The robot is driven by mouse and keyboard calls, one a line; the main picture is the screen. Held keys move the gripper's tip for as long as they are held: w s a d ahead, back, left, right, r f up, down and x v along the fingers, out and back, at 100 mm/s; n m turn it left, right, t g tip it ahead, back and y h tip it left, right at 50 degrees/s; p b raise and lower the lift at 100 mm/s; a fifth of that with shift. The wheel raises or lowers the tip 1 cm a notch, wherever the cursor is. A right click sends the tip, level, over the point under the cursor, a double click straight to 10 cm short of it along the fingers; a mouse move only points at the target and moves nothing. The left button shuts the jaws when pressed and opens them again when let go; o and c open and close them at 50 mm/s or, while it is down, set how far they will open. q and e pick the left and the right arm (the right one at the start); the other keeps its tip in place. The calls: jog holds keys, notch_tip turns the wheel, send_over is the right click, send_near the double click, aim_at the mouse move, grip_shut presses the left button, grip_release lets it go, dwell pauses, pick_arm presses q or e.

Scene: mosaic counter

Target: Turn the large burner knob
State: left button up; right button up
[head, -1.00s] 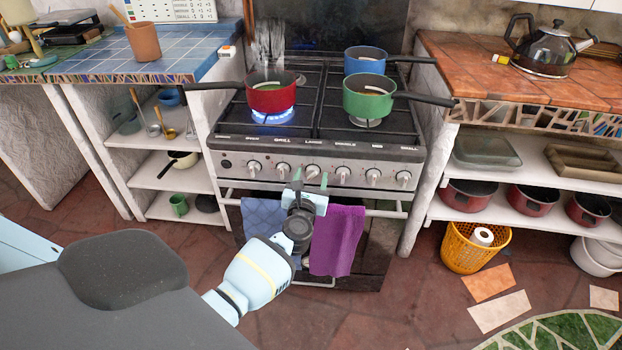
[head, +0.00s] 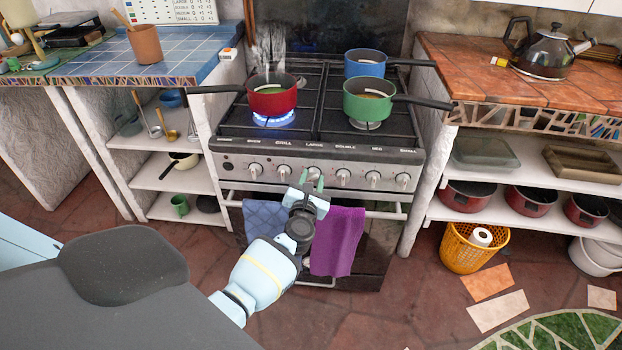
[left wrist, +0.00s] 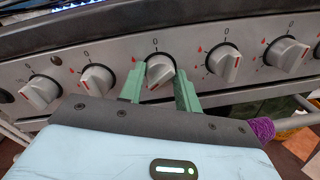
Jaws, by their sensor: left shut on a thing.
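The large burner knob (head: 314,173) is a light grey knob on the stove's front panel, below the word LARGE. My left gripper (head: 312,181) comes up to it from below. In the left wrist view the knob (left wrist: 160,70) sits between the two green fingers (left wrist: 160,90), which are shut on its sides. The knob's pointer end is partly hidden between the fingers, with a 0 mark on the panel above it. My right gripper is not in view.
Neighbouring knobs (head: 284,171) (head: 343,176) stand close on both sides. A red pot (head: 272,97) steams over a lit blue flame. A blue pot (head: 365,63) and a green pot (head: 368,99) also stand on the stove. Towels, one purple (head: 338,241), hang on the rail below.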

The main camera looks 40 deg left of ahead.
pick_arm(q)
jog(key=m+p, duration=0.1)
jog(key=m, duration=0.3)
jog(key=shift+w+r+m+p, duration=0.1)
jog(key=shift+r+m+p, duration=0.1)
jog(key=shift+m+p, duration=0.15)
jog(key=m+p, duration=0.1)
jog(key=m, duration=0.3)
jog(key=shift+d+g, duration=0.1)
jog(key=shift+g, duration=0.2)
jog(key=m+p, duration=0.1)
jog(key=m, duration=0.4)
jog(key=shift+p, duration=0.35)
jog(key=m+y, duration=0.1)
jog(key=m, duration=0.3)
jog(key=shift+d+f+m+g, duration=0.1)
jog(key=shift+m+g, duration=0.15)
jog(key=shift+g, duration=0.15)
jog(key=m, duration=0.5)
jog(key=shift+f+p, duration=0.1)
jog(key=shift+p, duration=0.2)
jog(key=shift+m+y, duration=0.3)
jog(key=shift+m, duration=0.1)
jog(key=o, duration=1)
